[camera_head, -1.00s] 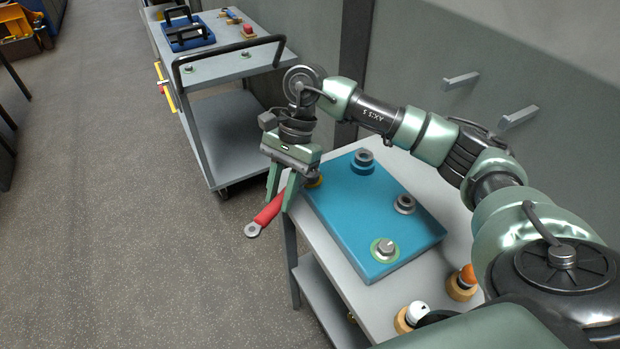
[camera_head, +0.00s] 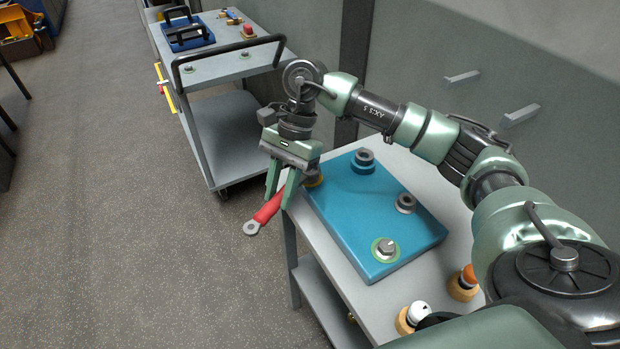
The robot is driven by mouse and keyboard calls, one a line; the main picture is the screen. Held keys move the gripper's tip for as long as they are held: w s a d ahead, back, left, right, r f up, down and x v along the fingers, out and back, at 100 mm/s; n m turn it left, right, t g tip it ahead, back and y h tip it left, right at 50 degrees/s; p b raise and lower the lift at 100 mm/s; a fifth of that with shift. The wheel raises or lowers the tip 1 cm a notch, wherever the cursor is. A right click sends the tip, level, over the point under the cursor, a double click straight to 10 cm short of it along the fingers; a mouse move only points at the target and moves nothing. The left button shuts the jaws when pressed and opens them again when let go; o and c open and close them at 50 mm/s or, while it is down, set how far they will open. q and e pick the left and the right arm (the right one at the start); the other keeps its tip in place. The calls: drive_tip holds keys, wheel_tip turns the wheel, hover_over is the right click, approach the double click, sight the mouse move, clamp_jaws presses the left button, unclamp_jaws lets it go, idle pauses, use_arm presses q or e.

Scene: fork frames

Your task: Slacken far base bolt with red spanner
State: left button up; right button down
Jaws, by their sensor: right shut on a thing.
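The red spanner (camera_head: 267,211) slants down and left past the left edge of the blue base block (camera_head: 352,222), its grey ring end (camera_head: 251,228) hanging over the floor. My right gripper (camera_head: 280,200) is shut on the red spanner near the block's far left corner. Other bolts on the block are one at the back (camera_head: 364,160), one at the right (camera_head: 405,202) and one with a green ring (camera_head: 386,248). My left gripper is not in view.
The block lies on a grey cart (camera_head: 405,160). Orange-topped (camera_head: 468,276) and white-topped (camera_head: 418,312) items stand on its near side. A second grey trolley (camera_head: 225,67) with a black handle stands behind. Grey floor (camera_head: 120,220) is open at the left.

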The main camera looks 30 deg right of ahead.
drive_tip(key=shift+r, duration=0.4)
drive_tip(key=shift+r, duration=0.35)
drive_tip(key=shift+r+p, duration=0.35)
drive_tip(key=shift+r, duration=0.75)
drive_tip(key=shift+r, duration=0.1)
drive_tip(key=shift+r+p, duration=0.85)
drive_tip(key=shift+r, duration=1.15)
drive_tip(key=shift+f, duration=0.15)
wheel_tip(320, 180, down, 7)
drive_tip(key=b, duration=0.6)
drive_tip(key=shift+b, duration=0.3)
